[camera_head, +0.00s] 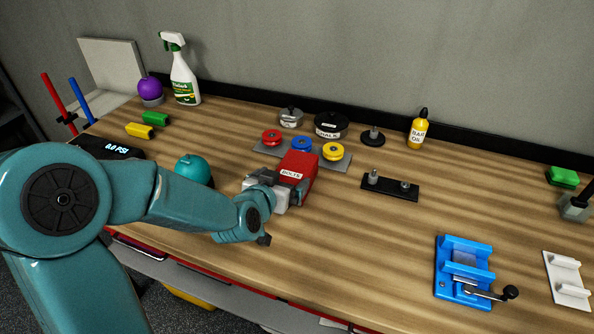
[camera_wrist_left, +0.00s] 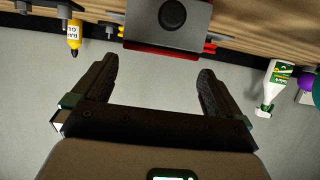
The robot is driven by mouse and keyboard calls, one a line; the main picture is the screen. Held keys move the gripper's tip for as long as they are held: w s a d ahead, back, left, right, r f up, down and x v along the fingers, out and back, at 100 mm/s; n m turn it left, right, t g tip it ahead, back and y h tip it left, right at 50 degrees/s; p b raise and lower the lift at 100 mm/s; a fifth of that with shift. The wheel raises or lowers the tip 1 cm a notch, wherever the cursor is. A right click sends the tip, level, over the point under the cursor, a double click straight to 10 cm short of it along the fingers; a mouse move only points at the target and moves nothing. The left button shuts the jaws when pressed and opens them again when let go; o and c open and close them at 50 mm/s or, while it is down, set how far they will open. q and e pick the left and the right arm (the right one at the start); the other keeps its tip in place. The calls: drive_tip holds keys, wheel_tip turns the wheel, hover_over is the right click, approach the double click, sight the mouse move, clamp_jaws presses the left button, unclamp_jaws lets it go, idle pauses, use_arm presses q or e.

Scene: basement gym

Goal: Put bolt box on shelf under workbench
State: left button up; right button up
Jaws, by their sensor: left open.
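The red bolt box (camera_head: 299,168), labelled BOLTS, stands on the wooden workbench (camera_head: 350,228) in the head view. My left gripper (camera_head: 281,187) is at the near side of the box, with its fingers open. In the left wrist view the open fingers (camera_wrist_left: 154,80) have an empty gap. Ahead of them is a grey face with a dark disc and a red edge; I cannot tell whether it is the box. Contact with the box cannot be made out. A grey strip of the shelf (camera_head: 231,290) shows below the bench's front edge. My right gripper is out of view.
A grey holder with red, blue (camera_head: 301,144) and yellow discs is just behind the box. A teal ball (camera_head: 193,168) is left of it, and a black plate with pegs (camera_head: 389,187) is right. A blue fixture (camera_head: 464,272) stands farther right. The bench's front middle is clear.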

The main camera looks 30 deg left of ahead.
sight(294, 169)
use_arm(q)
drive_tip(key=p+x, duration=0.1)
drive_tip(key=x, duration=0.7)
drive_tip(key=shift+w+d, duration=0.1)
drive_tip(key=shift+w, duration=0.05)
drive_tip(key=shift+r, duration=0.15)
drive_tip(key=c, duration=0.9)
